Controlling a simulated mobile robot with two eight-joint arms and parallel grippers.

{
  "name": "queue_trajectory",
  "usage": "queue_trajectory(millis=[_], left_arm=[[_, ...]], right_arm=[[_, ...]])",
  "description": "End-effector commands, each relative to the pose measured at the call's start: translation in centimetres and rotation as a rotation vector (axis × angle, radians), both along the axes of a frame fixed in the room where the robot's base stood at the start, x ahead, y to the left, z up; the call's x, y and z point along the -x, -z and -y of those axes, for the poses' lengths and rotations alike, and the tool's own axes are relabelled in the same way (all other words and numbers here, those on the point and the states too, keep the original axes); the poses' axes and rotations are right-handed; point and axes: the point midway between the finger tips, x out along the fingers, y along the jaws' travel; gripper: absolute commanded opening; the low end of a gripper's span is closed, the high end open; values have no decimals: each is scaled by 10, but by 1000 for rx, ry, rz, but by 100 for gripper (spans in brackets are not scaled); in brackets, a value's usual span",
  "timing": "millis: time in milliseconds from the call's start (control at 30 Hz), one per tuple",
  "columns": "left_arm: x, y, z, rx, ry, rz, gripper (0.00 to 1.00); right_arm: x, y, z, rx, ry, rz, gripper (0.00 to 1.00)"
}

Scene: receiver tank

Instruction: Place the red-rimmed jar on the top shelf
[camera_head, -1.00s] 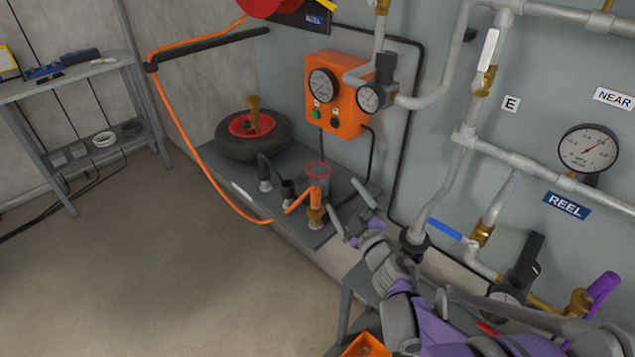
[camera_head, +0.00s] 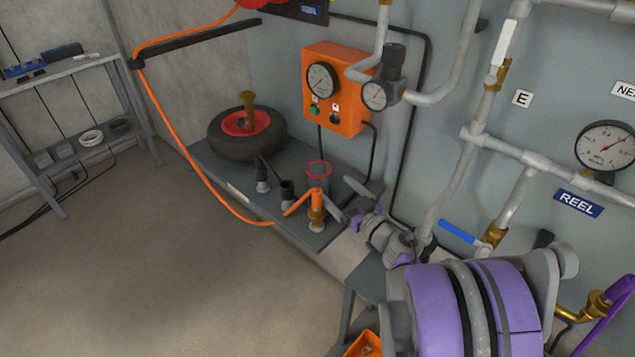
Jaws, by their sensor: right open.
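The red-rimmed jar (camera_head: 318,182) is a clear, greyish cup with a red ring at its top. It stands upright on the grey wall bench (camera_head: 232,188), behind an orange-handled brass valve that hides part of its lower side. My right gripper (camera_head: 344,199) is open and empty, just right of the jar, with its fingers pointing towards it. I cannot tell whether a finger touches the jar. The grey rack (camera_head: 70,68) at the far left has a top shelf bearing blue and dark tools, and a lower shelf. My left gripper is out of view.
A black wheel with a red hub (camera_head: 246,135) lies on the bench. Dark fittings (camera_head: 287,191) stand left of the jar. An orange gauge box (camera_head: 337,90) and pipes line the wall behind. An orange hose (camera_head: 178,140) hangs between bench and rack. Open floor lies at front left.

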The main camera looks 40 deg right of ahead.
Motion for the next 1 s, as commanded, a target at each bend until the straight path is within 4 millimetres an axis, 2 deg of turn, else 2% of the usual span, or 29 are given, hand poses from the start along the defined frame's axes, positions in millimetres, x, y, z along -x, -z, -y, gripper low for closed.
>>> queue_trajectory(millis=[100,333,600,833,1000], left_arm=[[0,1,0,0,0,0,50],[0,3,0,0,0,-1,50],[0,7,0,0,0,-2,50],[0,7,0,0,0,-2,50],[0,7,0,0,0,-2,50]], right_arm=[[-13,0,2,1,-1,-1,100],[-28,1,5,1,0,-1,100],[-65,1,13,1,0,-1,100],[-67,1,13,2,2,0,100],[-67,1,13,2,2,0,69]])
